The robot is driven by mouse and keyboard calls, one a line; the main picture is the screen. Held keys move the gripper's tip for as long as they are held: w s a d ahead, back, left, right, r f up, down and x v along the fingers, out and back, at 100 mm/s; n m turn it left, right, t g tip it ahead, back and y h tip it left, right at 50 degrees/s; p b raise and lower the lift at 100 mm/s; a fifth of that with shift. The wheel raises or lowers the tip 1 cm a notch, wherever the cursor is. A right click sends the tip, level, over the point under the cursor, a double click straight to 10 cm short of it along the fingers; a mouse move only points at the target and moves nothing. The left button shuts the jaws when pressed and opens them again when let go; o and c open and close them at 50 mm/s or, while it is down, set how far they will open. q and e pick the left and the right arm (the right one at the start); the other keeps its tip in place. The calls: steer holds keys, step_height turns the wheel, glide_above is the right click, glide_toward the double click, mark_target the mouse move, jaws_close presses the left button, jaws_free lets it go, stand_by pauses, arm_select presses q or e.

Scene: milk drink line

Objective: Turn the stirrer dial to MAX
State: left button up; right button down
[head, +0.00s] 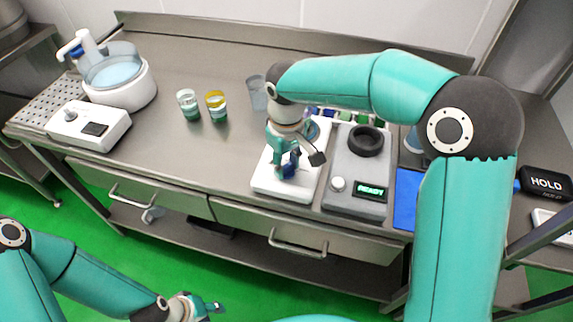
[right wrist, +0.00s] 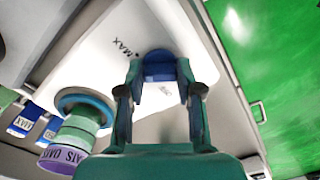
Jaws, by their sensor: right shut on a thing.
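The stirrer is a white flat unit (head: 267,186) at the front of the steel table. Its blue dial (head: 291,165) sits near the front edge and also shows in the right wrist view (right wrist: 159,66). A black MAX mark is printed on the white top beside the dial, with another small mark on the other side. My right gripper (head: 290,163) reaches down over the stirrer and is shut on the dial, one finger on each side. My left gripper (head: 210,307) hangs low in front of the table, away from everything; its jaw opening is unclear.
In the right wrist view a green cup with a purple label (right wrist: 66,157) stands on the stirrer's blue ring. A grey device reading READY (head: 370,191) stands close to the right. Two small glasses (head: 188,108) and a white water bath (head: 120,92) stand to the left.

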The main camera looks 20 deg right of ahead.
mark_target(286, 166)
steer(key=m+b, duration=0.1)
steer(key=m, duration=0.3)
steer(key=shift+w+r+m, duration=0.1)
steer(key=shift+w+m, duration=0.05)
steer(key=shift+m, duration=0.25)
stand_by(0.4)
steer(key=c, duration=1.1)
jaws_free()
steer(key=o, duration=0.3)
steer(key=shift+o, duration=0.2)
step_height(286, 166, up, 12)
